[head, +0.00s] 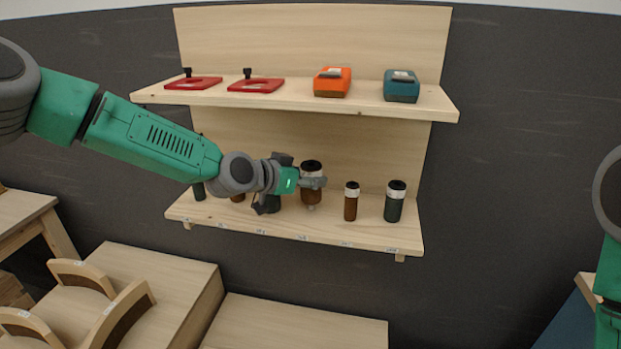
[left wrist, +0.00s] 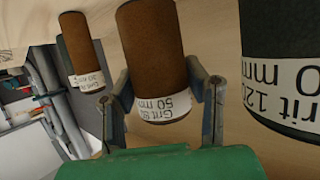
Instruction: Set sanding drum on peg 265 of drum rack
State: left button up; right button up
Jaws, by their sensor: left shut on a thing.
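My left gripper (head: 314,182) is shut around a brown sanding drum (head: 312,199) with a black top and a white band, held upright at the lower shelf of the drum rack (head: 330,233). In the left wrist view, my left gripper (left wrist: 163,88) has a finger on each side of this drum (left wrist: 155,45); its label reads "50 mm", the grit number partly covered. A small pale tip shows below the drum; I cannot tell whether it is a peg or whether the drum is seated. The number 265 is not legible on the shelf edge labels. My right gripper is out of view.
To the right stand a thinner brown drum (head: 351,203) and a dark drum (head: 394,203). Other drums are partly hidden behind my left arm. The upper shelf (head: 200,96) holds red plates, an orange device (head: 332,83) and a teal one (head: 402,88).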

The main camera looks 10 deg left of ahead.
pick_arm(q)
jog(key=shift+f+b, duration=1.05)
jog(key=shift+f, duration=0.2)
dwell(0.3)
jog(key=o, duration=1.5)
jog(key=shift+r, duration=0.25)
notch_tip(320, 180, up, 9)
jog(key=shift+r, duration=0.2)
